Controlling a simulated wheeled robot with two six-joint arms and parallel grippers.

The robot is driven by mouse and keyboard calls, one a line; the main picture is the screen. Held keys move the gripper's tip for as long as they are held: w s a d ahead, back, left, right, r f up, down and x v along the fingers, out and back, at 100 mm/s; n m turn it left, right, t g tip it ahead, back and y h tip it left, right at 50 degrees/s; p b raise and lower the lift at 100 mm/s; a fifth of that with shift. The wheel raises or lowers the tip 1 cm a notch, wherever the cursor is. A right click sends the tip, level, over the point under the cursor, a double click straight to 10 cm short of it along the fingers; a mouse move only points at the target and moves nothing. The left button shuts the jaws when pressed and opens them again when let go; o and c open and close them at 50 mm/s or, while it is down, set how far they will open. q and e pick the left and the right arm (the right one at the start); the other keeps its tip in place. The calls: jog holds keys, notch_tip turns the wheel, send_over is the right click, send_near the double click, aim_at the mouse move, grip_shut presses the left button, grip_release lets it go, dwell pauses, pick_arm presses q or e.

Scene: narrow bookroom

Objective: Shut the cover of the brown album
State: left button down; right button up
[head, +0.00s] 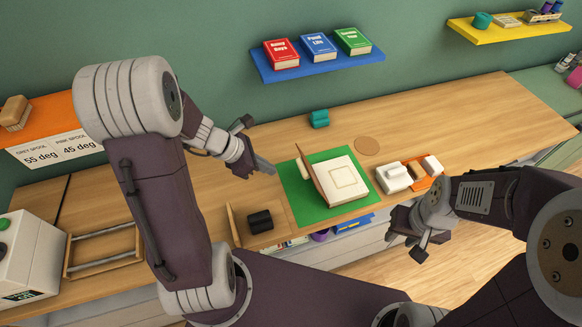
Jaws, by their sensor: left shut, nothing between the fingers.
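The brown album lies on a green mat (322,213), its cream page block (345,180) facing up with a square outline on it. Its brown cover (311,176) stands raised along the left side of the pages, tilted and not lying on them. My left gripper (271,168) is shut and empty, to the left of the raised cover and apart from it. My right gripper (406,248) is in front of the table edge, right of the album, its fingers apart and nothing seen between them.
A teal object (319,119) and a round brown coaster (367,145) lie behind the album. White blocks (394,177) by an orange tray (423,182) stand close on its right. A blue shelf (318,66) holds books above.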

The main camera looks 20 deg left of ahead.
aim_at(310, 177)
pick_arm(q)
jog(key=w+d+f+p, duration=0.1)
jog(key=w+d+f, duration=0.1)
jog(key=d, duration=0.3)
jog(key=shift+w+f, duration=0.35)
jog(key=shift+w, duration=0.4)
